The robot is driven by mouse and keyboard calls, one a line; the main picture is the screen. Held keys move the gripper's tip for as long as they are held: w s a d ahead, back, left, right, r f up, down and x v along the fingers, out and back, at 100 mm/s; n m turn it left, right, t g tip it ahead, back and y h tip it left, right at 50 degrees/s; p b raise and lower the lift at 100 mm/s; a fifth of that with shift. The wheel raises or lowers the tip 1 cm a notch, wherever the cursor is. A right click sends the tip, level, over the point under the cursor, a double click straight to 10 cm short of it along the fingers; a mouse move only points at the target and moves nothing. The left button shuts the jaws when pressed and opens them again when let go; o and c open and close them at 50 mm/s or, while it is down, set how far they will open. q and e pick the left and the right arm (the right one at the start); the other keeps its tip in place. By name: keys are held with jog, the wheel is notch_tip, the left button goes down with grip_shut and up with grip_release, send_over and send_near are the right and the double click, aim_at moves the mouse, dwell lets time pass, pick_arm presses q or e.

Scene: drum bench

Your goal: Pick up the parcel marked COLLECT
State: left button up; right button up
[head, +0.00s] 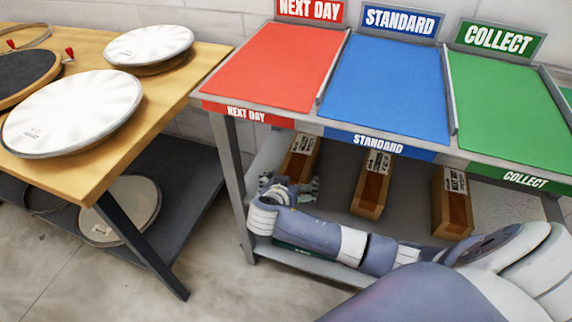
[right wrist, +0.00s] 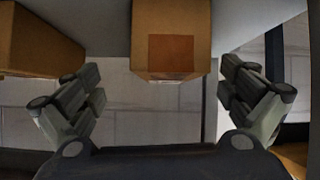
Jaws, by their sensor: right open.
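Three brown parcels lie on the lower shelf: left (head: 299,157), middle (head: 371,190) and right (head: 452,208). Each has a white label on top. The right one's label seems to read NEXT DAY; I cannot read the other two surely, so I cannot tell which says COLLECT. My right gripper (head: 294,184) is open and empty at the near end of the left parcel. In the right wrist view, a parcel end with a reddish patch (right wrist: 172,55) is ahead between the spread fingers (right wrist: 165,97), apart from them. My left gripper is not in view.
Above the shelf is a sloped top with red NEXT DAY (head: 275,68), blue STANDARD (head: 388,90) and green COLLECT (head: 508,105) bays, all empty. A grey rack leg (head: 232,185) stands left of my gripper. A wooden bench with drums (head: 72,112) is at left.

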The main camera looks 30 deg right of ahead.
aim_at(300, 155)
jog(key=shift+m+t+h, duration=0.4)
jog(key=shift+m+h, duration=0.2)
jog(key=w, duration=0.1)
jog(key=w+d+r, duration=0.1)
jog(key=w+r, duration=0.1)
jog(key=shift+w+d, duration=0.1)
jog(key=shift+d, duration=0.15)
jog(key=b+x, duration=0.1)
jog(key=x, duration=0.2)
jog(key=shift+w+d+f, duration=0.15)
jog(key=shift+w+d, duration=0.05)
jog(key=shift+d, duration=0.1)
jog(key=b+x, duration=0.1)
jog(key=x, duration=0.4)
jog(key=shift+w+d, duration=0.2)
jog(key=shift+w, duration=0.05)
jog(key=shift+w+d, duration=0.2)
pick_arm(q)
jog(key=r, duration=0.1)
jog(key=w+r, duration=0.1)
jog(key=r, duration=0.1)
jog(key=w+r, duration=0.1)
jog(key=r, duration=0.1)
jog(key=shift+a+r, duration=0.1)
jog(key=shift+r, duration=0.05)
pick_arm(e)
jog(key=c, duration=1.8)
